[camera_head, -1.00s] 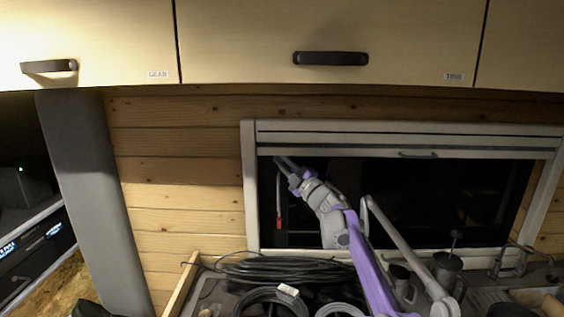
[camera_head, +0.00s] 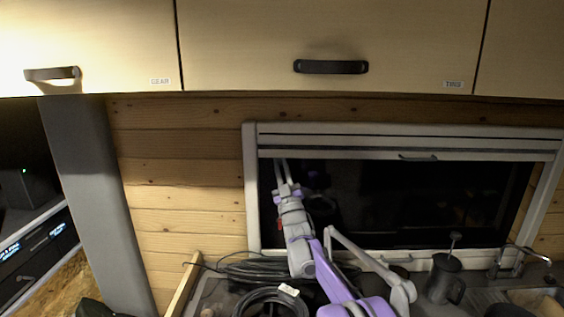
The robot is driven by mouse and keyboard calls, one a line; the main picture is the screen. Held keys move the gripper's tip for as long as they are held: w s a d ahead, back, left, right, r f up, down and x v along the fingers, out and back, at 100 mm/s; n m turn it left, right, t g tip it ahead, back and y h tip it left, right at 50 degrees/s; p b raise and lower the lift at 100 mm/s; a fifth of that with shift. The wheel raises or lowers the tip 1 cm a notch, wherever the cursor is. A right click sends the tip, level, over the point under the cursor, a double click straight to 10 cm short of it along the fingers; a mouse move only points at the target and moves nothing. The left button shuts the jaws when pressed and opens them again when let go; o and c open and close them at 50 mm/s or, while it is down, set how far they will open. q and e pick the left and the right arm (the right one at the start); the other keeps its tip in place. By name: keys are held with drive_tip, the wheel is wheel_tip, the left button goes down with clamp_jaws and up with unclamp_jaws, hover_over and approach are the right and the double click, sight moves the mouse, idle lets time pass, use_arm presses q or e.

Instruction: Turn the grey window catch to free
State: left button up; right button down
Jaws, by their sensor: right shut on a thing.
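The window (camera_head: 420,210) has dark glass in a pale frame, with a rolled blind across its top. My right gripper (camera_head: 281,161) is at the upper left corner of the window, its fingers pointing up to just under the blind. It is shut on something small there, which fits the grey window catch. The catch itself is too small and too covered by the fingers to show which way it is turned. A small red end (camera_head: 279,224) shows beside my right wrist, lower down. My left gripper is not in view.
Coiled cables (camera_head: 262,268) lie on the counter below the window. A grey pillar (camera_head: 85,200) is at the left.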

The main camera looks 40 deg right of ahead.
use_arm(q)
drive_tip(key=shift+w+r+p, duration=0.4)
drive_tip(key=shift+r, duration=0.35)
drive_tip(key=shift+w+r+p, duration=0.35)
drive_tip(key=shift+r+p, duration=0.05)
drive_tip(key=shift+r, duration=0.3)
use_arm(e)
drive_tip(key=shift+w+a+m+g+h, duration=0.1)
drive_tip(key=shift+m+g+h, duration=0.9)
drive_tip(key=shift+m+h, duration=1.15)
drive_tip(key=shift+w+a+m+g+h, duration=0.1)
drive_tip(key=shift+m+g+h, duration=0.9)
drive_tip(key=shift+m+h, duration=1.15)
drive_tip(key=shift+m, duration=0.5)
drive_tip(key=c, duration=1.1)
unclamp_jaws()
drive_tip(key=shift+c, duration=0.2)
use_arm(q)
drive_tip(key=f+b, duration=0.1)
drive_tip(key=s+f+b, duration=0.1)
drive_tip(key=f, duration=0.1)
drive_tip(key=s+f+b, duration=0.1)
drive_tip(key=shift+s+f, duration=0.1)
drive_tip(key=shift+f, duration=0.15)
use_arm(e)
drive_tip(key=v, duration=1.1)
